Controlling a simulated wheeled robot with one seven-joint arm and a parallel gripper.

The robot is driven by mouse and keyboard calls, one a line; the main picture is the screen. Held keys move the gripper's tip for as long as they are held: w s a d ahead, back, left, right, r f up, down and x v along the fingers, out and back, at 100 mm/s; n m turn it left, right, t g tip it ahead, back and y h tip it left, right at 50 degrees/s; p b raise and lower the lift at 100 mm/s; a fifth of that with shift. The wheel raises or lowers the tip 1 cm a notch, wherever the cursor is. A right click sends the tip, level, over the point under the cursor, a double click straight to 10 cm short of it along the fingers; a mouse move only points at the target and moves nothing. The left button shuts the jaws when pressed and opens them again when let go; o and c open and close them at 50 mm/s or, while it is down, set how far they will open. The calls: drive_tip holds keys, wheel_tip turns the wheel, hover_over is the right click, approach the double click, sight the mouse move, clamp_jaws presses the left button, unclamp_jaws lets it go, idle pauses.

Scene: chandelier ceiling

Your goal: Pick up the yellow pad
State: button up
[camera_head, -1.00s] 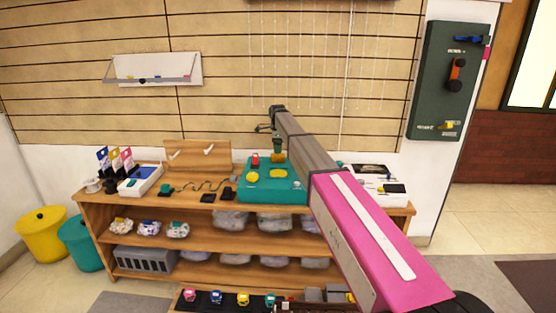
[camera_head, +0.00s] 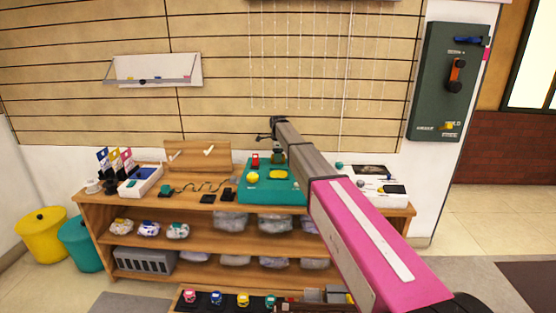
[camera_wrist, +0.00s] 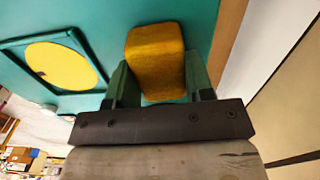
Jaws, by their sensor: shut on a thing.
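The yellow pad (camera_wrist: 155,50) is a rounded block, seen in the wrist view between the two green fingers of my gripper (camera_wrist: 160,78). My gripper is shut on it. The pad is over the back part of the teal board (camera_wrist: 205,20), close to its edge. In the head view my gripper (camera_head: 278,157) is small at the back of the teal board (camera_head: 290,193), and the pad in it is hard to make out. I cannot tell whether the pad still touches the board.
A flat yellow oval in a dark square frame (camera_wrist: 62,65) lies beside the pad on the board. A yellow round piece (camera_head: 253,178) and a red piece (camera_head: 255,160) are also on it. A white device (camera_head: 380,188) stands right of the board on the wooden shelf unit (camera_head: 130,206).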

drive_tip(key=shift+r, duration=0.5)
drive_tip(key=r, duration=0.3)
drive_tip(key=shift+s+a+r, duration=0.2)
drive_tip(key=shift+s+r, duration=0.05)
drive_tip(key=shift+r, duration=0.05)
drive_tip(key=s+a+r, duration=0.6)
drive_tip(key=s+a, duration=0.1)
drive_tip(key=s, duration=0.1)
drive_tip(key=shift+a+r, duration=0.2)
drive_tip(key=shift+a, duration=0.05)
